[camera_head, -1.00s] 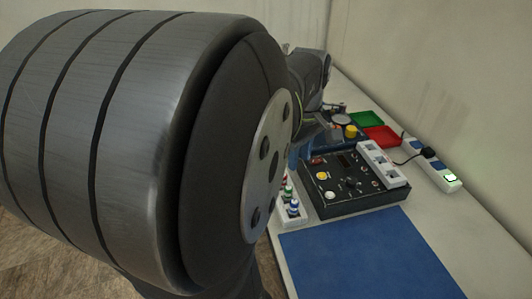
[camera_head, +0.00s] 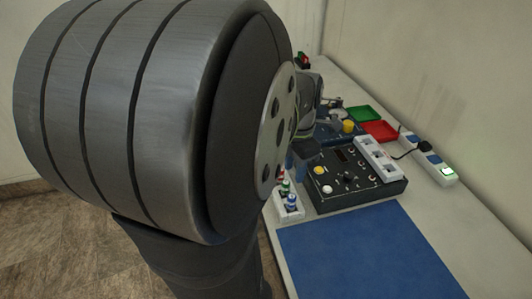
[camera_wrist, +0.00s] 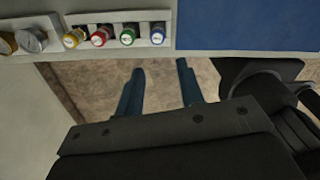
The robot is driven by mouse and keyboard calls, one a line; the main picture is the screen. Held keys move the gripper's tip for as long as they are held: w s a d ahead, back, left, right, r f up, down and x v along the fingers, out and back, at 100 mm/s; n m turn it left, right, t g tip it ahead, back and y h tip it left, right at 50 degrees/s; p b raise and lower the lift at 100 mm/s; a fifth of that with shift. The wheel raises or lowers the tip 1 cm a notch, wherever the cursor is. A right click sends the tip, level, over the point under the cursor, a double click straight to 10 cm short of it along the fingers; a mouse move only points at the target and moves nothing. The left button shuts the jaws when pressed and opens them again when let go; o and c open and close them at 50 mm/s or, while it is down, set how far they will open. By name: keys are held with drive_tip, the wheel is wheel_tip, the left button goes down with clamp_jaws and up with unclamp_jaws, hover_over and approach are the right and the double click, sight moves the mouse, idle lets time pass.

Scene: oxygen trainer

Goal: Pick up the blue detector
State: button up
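The blue detector (camera_wrist: 157,36) stands at the right end of a white rack (camera_wrist: 119,18) in the wrist view, beside the green detector (camera_wrist: 128,37), the red detector (camera_wrist: 102,38) and the yellow one (camera_wrist: 74,38). In the head view the blue detector (camera_head: 291,201) is at the near end of the rack, at the table's left edge. My gripper (camera_wrist: 160,68) is open and empty. Its two blue fingers are wide apart over the floor, just off the table edge, pointing toward the rack without touching it. My arm hides part of the table in the head view.
A black control box (camera_head: 357,192) stands right of the rack, with a white socket block (camera_head: 378,160) along its far side. A blue mat (camera_head: 365,255) lies in front, clear. Green (camera_head: 363,114) and red (camera_head: 380,131) trays and a power strip (camera_head: 447,174) are farther right.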

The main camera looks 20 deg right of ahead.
sight(292, 196)
wheel_tip(292, 196, down, 8)
drive_tip(key=shift+f, duration=0.1)
drive_tip(key=shift+w+d+f, duration=0.1)
drive_tip(key=shift+f, duration=1.35)
drive_tip(key=shift+w+d+f, duration=0.1)
drive_tip(key=shift+f, duration=1.3)
clamp_jaws()
drive_tip(key=shift+r, duration=0.1)
